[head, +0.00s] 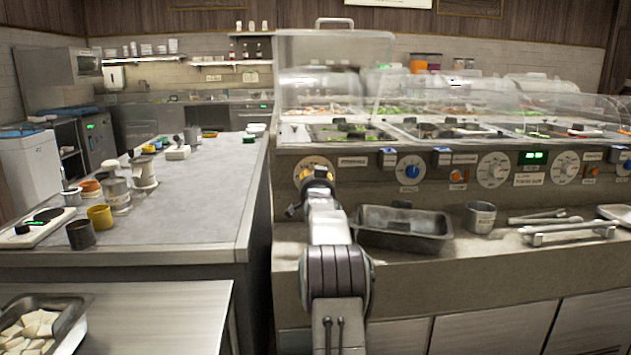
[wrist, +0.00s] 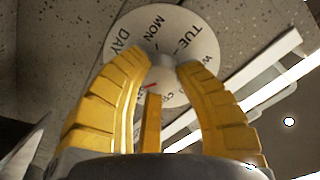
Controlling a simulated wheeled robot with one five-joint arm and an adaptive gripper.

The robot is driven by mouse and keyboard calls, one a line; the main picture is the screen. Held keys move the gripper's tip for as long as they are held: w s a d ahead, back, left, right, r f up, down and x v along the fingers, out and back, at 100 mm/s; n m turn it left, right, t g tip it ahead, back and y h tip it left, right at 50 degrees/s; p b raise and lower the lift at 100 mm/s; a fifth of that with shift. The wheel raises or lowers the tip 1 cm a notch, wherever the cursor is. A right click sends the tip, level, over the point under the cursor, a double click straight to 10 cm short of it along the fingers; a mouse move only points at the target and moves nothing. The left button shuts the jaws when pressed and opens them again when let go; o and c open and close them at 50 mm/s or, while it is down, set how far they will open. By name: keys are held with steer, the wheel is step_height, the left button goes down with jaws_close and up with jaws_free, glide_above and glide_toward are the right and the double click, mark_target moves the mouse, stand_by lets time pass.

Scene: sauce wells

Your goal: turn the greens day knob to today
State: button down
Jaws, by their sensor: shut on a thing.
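A round white day dial (wrist: 168,35) fills the upper middle of the wrist view. DAY, MON, TUE and part of a W can be read on its rim. My gripper (wrist: 160,62) has its yellow fingers closed on the knob at the dial's centre, which they mostly hide. A small red mark shows near the fingertips; I cannot tell which day it points to. In the head view, my gripper (head: 317,174) is at the leftmost dial (head: 302,166) of the counter's front panel. The label beside it is too small to read.
More knobs, including a blue one (head: 411,171), line the panel to the right. A white sign (head: 530,180) sits under a green display (head: 533,157); its text is unclear. A metal pan (head: 402,228), a cup (head: 480,217) and tongs (head: 570,230) rest on the ledge below.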

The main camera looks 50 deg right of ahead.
steer(key=shift+w+a+m, duration=0.1)
steer(key=shift+w+m, duration=0.05)
steer(key=shift+m, duration=1.55)
steer(key=c, duration=1.2)
jaws_free()
steer(key=shift+w+a+f, duration=0.1)
steer(key=shift+w, duration=0.05)
steer(key=o, duration=0.4)
steer(key=shift+c, duration=0.2)
steer(key=shift+s, duration=0.25)
steer(key=v, duration=1.1)
steer(key=shift+s+a, duration=0.25)
